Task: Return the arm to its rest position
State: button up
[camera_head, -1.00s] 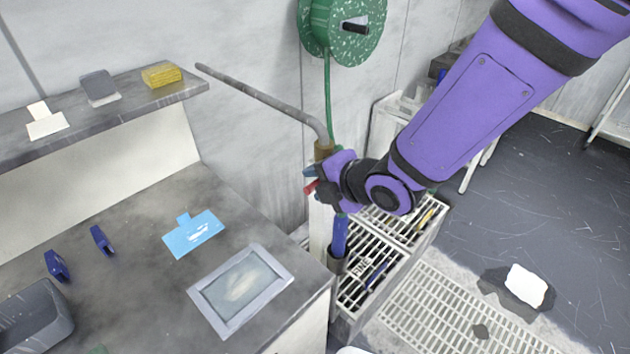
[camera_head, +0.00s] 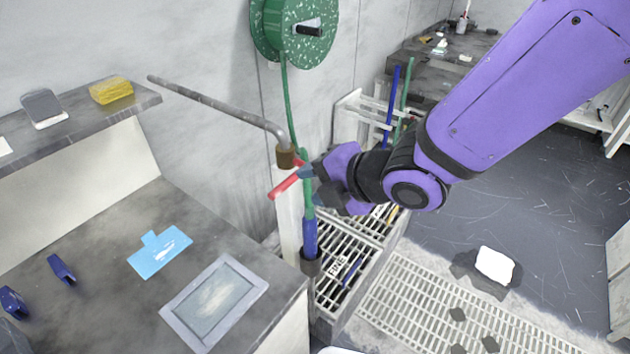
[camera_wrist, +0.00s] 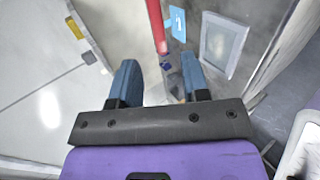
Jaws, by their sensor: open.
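My purple arm reaches in from the upper right of the head view. My gripper (camera_head: 308,188) is beside the upright pipe (camera_head: 288,205) with the red lever (camera_head: 286,184) and the green hose. In the wrist view my gripper (camera_wrist: 158,85) shows two blue fingers spread apart with nothing held between them. The red lever also shows in the wrist view (camera_wrist: 156,25), beyond the fingers. Whether a finger touches the lever or the hose cannot be told.
A blue-handled nozzle (camera_head: 310,238) hangs in a holder by the pipe. A grey bench (camera_head: 105,235) with a framed plate (camera_head: 213,302) is at left. A green hose reel (camera_head: 293,30) is on the wall. Slatted racks (camera_head: 335,285) stand below. Open floor lies at right.

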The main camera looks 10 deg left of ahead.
jog(key=w+d+r+m+t+h, duration=0.25)
jog(key=w+d+r+m, duration=0.35)
jog(key=d, duration=0.5)
jog(key=w+d+r+m+t+h, duration=0.1)
jog(key=d+r+m+h, duration=0.3)
jog(key=d+m, duration=0.55)
jog(key=s+d+r+m+g+h, duration=0.1)
jog(key=s+d+r+m+h, duration=0.1)
jog(key=s+d+m, duration=0.6)
jog(key=s+d+r+m+g+h, duration=0.1)
jog(key=s+d+r+m+h, duration=0.1)
jog(key=s+d+r+m, duration=0.2)
jog(key=s+d+m, duration=0.3)
jog(key=d+m, duration=0.1)
jog(key=d, duration=0.3)
jog(key=shift+s+d+r+g, duration=0.25)
jog(key=shift+s+r+g, duration=0.1)
jog(key=shift+r, duration=0.05)
